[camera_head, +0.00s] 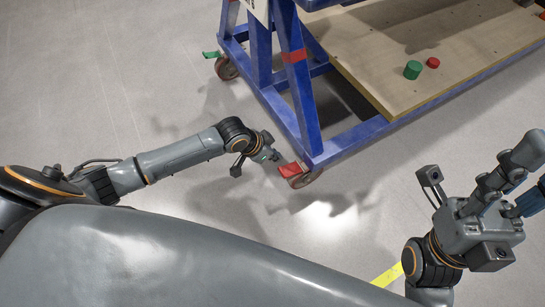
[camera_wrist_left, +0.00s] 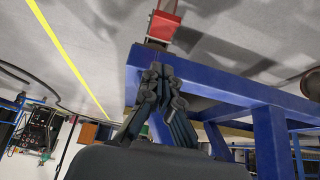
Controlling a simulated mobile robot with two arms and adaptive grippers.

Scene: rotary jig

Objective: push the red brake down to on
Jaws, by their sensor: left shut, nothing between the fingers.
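The red brake (camera_head: 289,170) is a small pedal on the caster at the near corner of the blue frame. In the left wrist view the red brake (camera_wrist_left: 164,26) shows at the top, beyond my fingertips. My left gripper (camera_head: 277,158) is shut and empty, close beside the brake on its left. In the wrist view its fingers (camera_wrist_left: 163,72) are together in front of the blue frame. Whether they touch the brake I cannot tell. My right gripper (camera_head: 535,172) is at the right edge, fingers spread, far from the brake.
The blue frame (camera_head: 345,141) carries a wooden board (camera_head: 390,75) with a green cylinder (camera_head: 412,70) and a red cylinder (camera_head: 433,62). Another caster with a green pedal (camera_head: 211,54) stands at the far left corner. The grey floor is clear left of the frame.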

